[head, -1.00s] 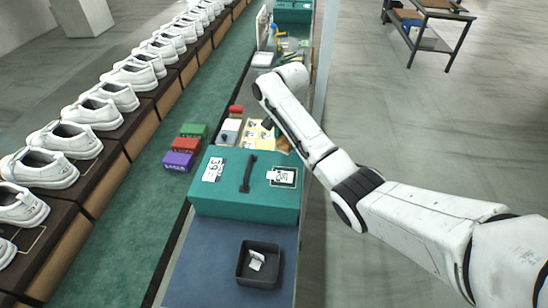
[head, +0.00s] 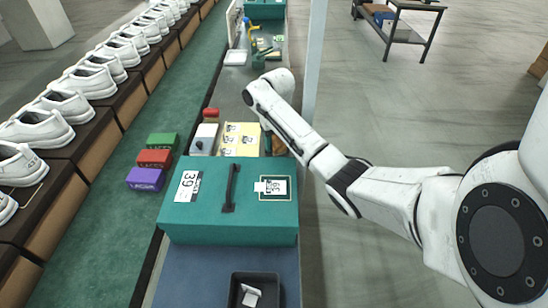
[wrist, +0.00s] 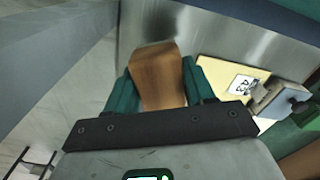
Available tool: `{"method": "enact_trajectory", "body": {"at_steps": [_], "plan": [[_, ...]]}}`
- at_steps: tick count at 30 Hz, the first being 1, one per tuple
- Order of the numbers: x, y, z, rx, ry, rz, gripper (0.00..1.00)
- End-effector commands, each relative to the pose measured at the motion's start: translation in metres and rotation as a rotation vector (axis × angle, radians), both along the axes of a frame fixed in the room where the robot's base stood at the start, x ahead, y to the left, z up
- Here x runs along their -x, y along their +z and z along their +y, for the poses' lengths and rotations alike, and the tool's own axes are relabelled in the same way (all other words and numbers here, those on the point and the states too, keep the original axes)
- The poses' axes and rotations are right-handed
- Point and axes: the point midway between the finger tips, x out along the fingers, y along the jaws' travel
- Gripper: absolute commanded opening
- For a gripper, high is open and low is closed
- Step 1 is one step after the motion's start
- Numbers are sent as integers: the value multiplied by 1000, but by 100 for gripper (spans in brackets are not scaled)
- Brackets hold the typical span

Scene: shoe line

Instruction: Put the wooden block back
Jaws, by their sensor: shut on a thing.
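The wooden block (wrist: 158,78) is brown with a smooth grain. In the wrist view it stands between the two teal fingers of my gripper (wrist: 160,88), which is shut on it. Its far end points at a grey metal surface (wrist: 215,40); I cannot tell whether it touches. In the head view only a small brown patch of the block (head: 279,146) shows, beside the yellow board and behind the large teal box. My gripper is mostly hidden there by my arm and the box.
The teal box (head: 205,218) marked 39 stands in front of the yellow board (head: 238,140). A black tray (head: 237,291) sits nearer. Purple (head: 146,179), red (head: 154,158) and green (head: 162,140) boxes lie left. A post (head: 314,60) rises right of the bench.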

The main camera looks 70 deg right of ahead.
Motion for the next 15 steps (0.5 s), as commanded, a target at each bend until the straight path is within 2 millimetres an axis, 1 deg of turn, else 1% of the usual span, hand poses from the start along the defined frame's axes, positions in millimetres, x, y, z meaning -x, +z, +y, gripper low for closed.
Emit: {"method": "enact_trajectory", "body": {"at_steps": [1,3,8,12,15], "plan": [[1,-8,0,-1,-2,2,29],[1,-17,-1,1,-3,1,29],[0,-30,0,1,-2,1,29],[1,-50,0,0,-3,1,29],[0,-59,0,1,-3,1,29]]}}
